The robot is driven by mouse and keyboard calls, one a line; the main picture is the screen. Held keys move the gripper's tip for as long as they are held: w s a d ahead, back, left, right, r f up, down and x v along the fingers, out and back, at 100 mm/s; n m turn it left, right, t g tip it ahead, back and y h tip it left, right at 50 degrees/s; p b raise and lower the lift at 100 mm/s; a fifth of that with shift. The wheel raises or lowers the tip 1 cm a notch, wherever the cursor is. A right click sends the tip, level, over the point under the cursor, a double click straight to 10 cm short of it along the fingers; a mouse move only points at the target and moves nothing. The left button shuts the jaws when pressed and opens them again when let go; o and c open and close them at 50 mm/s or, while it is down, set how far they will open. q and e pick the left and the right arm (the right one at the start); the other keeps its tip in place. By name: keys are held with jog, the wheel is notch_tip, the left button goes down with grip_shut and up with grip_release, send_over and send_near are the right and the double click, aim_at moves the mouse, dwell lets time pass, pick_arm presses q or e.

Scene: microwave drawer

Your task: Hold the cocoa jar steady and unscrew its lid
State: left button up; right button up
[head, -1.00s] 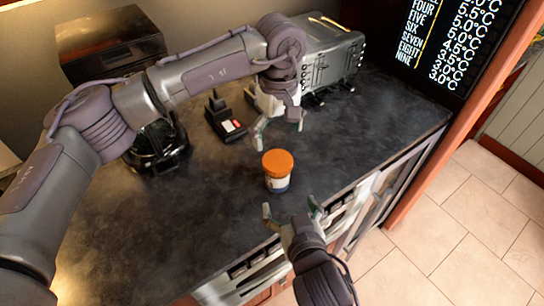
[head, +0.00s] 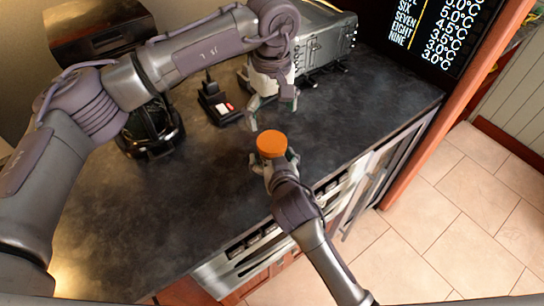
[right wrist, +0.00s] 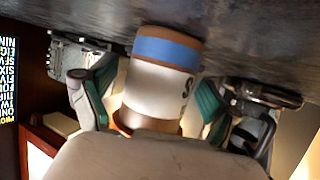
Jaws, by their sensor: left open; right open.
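The cocoa jar has an orange lid (head: 271,143) and stands upright on the dark counter near its front edge. In the right wrist view, which is upside down, its body (right wrist: 160,82) shows a white label and a blue band. My right gripper (head: 274,160) is open at the front of the jar, with a finger on each side; the right wrist view shows slim gaps between fingers and jar. In the head view it hides most of the jar's body. My left gripper (head: 271,109) is open and empty, above and behind the lid, apart from it.
A small black device with red and white parts (head: 222,106) stands left of my left gripper. A glass pot (head: 150,130) is farther left, and a metal appliance (head: 325,45) is behind. The counter (head: 370,115) right of the jar is clear.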

aim_at(272, 141)
pick_arm(q)
jog(key=shift+w, duration=0.1)
pick_arm(e)
jog(key=shift+w+a+f, duration=0.1)
jog(key=shift+w+f, duration=0.05)
jog(key=shift+w, duration=0.15)
jog(key=c, duration=0.5)
grip_shut()
pick_arm(q)
jog(key=m, duration=0.5)
jog(key=shift+m, duration=0.4)
jog(key=m, duration=0.7)
jog(key=shift+f+m, duration=0.4)
jog(key=shift+f, duration=3.65)
pick_arm(e)
jog(key=shift+s, duration=0.1)
